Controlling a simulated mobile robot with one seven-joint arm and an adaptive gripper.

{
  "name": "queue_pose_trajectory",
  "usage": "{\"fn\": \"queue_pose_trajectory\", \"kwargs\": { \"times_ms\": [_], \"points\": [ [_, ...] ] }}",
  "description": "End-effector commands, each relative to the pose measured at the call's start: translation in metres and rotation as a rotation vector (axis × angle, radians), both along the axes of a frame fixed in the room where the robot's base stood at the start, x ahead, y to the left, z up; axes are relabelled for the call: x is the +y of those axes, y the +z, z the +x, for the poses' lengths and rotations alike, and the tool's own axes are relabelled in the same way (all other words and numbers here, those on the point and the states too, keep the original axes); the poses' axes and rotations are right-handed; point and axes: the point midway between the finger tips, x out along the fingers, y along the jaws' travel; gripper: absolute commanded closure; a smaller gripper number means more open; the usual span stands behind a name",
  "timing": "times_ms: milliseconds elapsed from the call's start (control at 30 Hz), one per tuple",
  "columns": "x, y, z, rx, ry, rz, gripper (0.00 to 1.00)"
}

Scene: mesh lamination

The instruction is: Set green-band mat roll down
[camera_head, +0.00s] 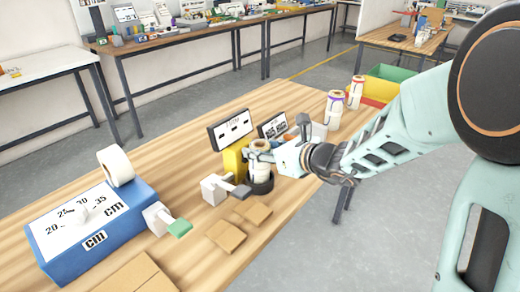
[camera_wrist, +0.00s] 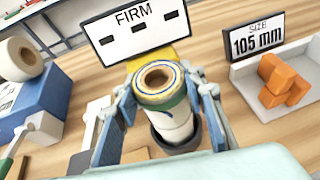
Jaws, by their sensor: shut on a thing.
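The green-band mat roll (camera_wrist: 176,122) is a white upright cylinder with a hollow brown core, a blue ring on its top face and a greenish band near the top. It also shows in the head view (camera_head: 259,172), partly covered by my fingers. My gripper (camera_head: 261,154) is shut on its upper part, with one finger on each side in the wrist view (camera_wrist: 168,98). The roll's lower end is at a dark round cup (camera_wrist: 180,147), also seen in the head view (camera_head: 262,187). Whether its bottom rests on the cup's floor is hidden.
A yellow block (camera_head: 234,160) and a "FIRM" sign (camera_head: 231,127) stand just behind the cup. A blue measuring box (camera_head: 95,230) is left; brown flat pieces (camera_head: 225,236) lie in front. A white tray (camera_wrist: 262,100) with orange blocks is right. Other rolls (camera_head: 333,108) stand farther back.

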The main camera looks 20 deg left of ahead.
Motion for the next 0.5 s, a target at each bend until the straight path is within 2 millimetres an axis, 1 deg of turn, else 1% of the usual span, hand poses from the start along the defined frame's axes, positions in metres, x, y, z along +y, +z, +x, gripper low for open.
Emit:
{"fn": "queue_pose_trajectory", "kwargs": {
  "times_ms": [33,67,100,200,500],
  "points": [
    [0.0001,-0.0026,0.0003,-0.002,0.0,0.001,1.0],
    [0.0,-0.0021,0.0001,0.0,0.0,0.0,0.6],
    [0.0,-0.0014,0.0001,0.0,0.0,0.0,0.56],
    [-0.0001,-0.0015,0.0,0.0,0.0,0.0,0.45],
    [-0.0002,-0.0004,0.0001,0.0,0.0,0.0,0.45]
  ]
}}
